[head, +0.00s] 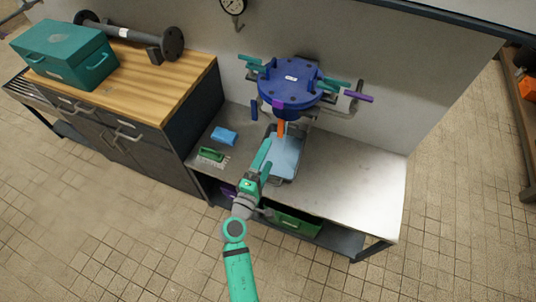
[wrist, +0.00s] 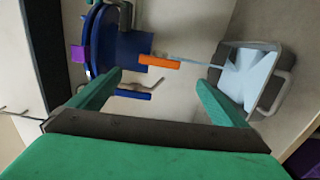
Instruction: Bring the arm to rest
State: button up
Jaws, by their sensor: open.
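My arm reaches up from the bottom of the head view to the metal bench. My gripper (head: 264,160) is above the bench's front part, in front of a grey tray (head: 298,172) with light blue content. In the wrist view my gripper (wrist: 160,78) has its two green fingers wide apart with nothing between them. Beyond the fingers is an orange spout (wrist: 158,62) on a blue flanged pipe fitting (wrist: 130,45). A thin pale blue streak runs from the spout towards the tray (wrist: 284,84). The fingers appear clear of both.
The blue fitting (head: 290,82) with teal and purple handles stands over the bench (head: 350,178). A blue block (head: 224,135) and green brush-like item (head: 211,154) lie left. A green crate (head: 298,222) is below. A wooden-topped cabinet (head: 140,75) stands left. Bench right is clear.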

dwell(0.4)
jog(key=s+f+m+g+y, duration=0.15)
jog(key=s+f, duration=0.25)
jog(key=s, duration=0.5)
jog(key=s+f+m+g+y, duration=0.1)
jog(key=s+f+m+y, duration=0.25)
jog(key=s, duration=0.55)
jog(key=s+d+r+m, duration=0.2)
jog(key=s+r+m, duration=0.3)
jog(key=s, duration=0.4)
jog(key=s+d+r+m, duration=0.2)
jog(key=s+r+m, duration=0.2)
jog(key=s, duration=0.4)
jog(key=shift+s+r+m+t+y, duration=0.3)
jog(key=shift+s+r+m+t, duration=0.05)
jog(key=shift+r+m, duration=0.1)
dwell(3.7)
